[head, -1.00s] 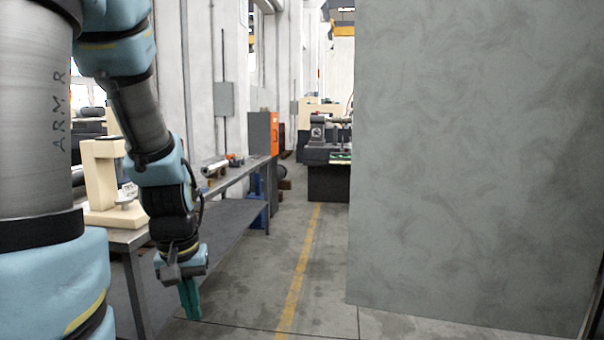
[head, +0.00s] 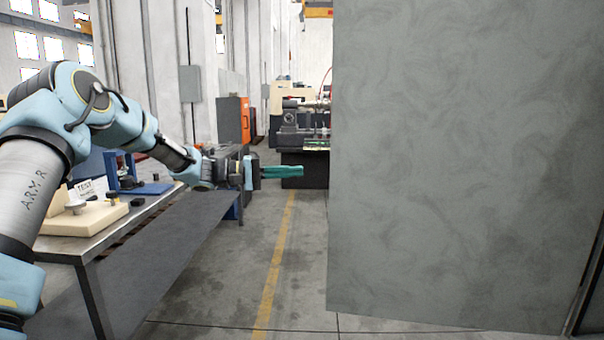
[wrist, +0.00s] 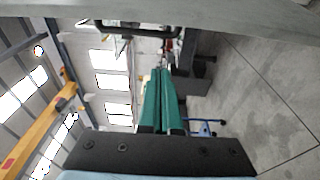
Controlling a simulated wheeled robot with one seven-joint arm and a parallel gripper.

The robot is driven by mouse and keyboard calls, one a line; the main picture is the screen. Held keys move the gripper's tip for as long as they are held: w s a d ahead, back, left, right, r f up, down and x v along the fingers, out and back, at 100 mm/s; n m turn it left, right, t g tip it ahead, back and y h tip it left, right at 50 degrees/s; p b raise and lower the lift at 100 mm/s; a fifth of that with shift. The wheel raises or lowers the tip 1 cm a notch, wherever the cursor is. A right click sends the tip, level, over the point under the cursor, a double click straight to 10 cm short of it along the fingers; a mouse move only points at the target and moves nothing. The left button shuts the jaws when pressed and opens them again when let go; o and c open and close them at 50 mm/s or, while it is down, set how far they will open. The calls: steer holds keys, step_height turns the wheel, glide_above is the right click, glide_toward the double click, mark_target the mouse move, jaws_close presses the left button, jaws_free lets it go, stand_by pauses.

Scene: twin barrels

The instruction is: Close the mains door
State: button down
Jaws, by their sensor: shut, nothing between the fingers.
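A large grey door panel (head: 460,160) fills the right half of the head view, its free edge on the left and a dark frame at its lower right. It stands open across the view. In the wrist view a grey strip, likely the door's edge (wrist: 250,18), runs along the top. My gripper (head: 300,171) has green fingers, points right, and is shut and empty. It is left of the door's free edge, with a visible gap in the head view. The green fingers also show in the wrist view (wrist: 160,75). The door's other face is hidden.
A metal workbench (head: 150,215) with a cream device (head: 85,215) and a blue tool stands at the left, under my arm. An orange and grey cabinet (head: 233,120) and dark machinery (head: 305,130) are farther back. The floor with the yellow line (head: 272,275) is clear.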

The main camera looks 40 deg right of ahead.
steer(key=s+d+p, duration=0.4)
steer(key=s+p, duration=0.1)
steer(key=s, duration=0.2)
steer(key=shift+d, duration=0.3)
steer(key=shift+s+f, duration=0.1)
